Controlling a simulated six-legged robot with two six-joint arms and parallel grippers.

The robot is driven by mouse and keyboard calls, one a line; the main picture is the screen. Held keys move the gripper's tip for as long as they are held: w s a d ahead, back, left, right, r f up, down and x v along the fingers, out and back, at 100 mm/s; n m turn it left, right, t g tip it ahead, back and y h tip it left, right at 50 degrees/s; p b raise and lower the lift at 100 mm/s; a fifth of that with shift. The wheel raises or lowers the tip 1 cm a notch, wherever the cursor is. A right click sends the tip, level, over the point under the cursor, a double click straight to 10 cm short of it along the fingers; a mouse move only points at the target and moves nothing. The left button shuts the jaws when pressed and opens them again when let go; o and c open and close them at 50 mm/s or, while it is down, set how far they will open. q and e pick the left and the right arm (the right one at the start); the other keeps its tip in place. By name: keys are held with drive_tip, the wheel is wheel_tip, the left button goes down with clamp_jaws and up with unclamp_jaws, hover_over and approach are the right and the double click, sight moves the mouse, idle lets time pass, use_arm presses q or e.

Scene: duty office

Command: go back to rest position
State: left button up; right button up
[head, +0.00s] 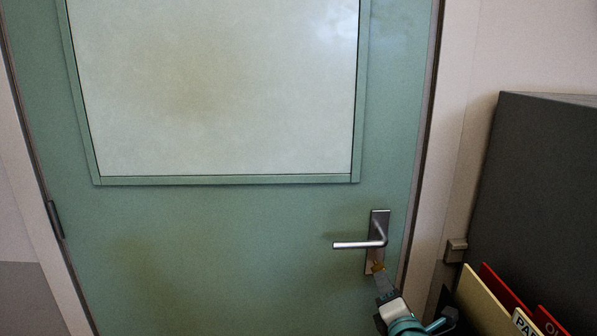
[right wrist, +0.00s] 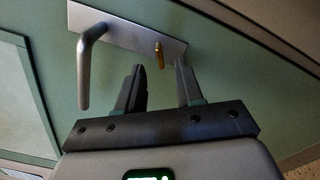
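A green door (head: 220,250) with a pale window panel fills most of the head view. It looks shut. Its metal lever handle (head: 355,244) is level, on a plate at the door's right side. A small brass key (right wrist: 159,56) sticks out of the plate below the lever; it shows in the head view as a gold spot (head: 378,266). My right gripper (head: 380,280) is just below the key. In the right wrist view its two fingers (right wrist: 160,72) are apart, with the key between and beyond their tips and nothing held. My left gripper is not in view.
A dark grey cabinet (head: 545,180) stands close on the right. Yellow (head: 485,300) and red (head: 505,292) folders or signs with partly hidden lettering stand in front of it, near my right arm. A small metal fitting (head: 456,250) is on the frame. The left side looks clear.

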sight(379, 268)
drive_tip(key=shift+w+a, duration=0.15)
drive_tip(key=shift+w, duration=3.05)
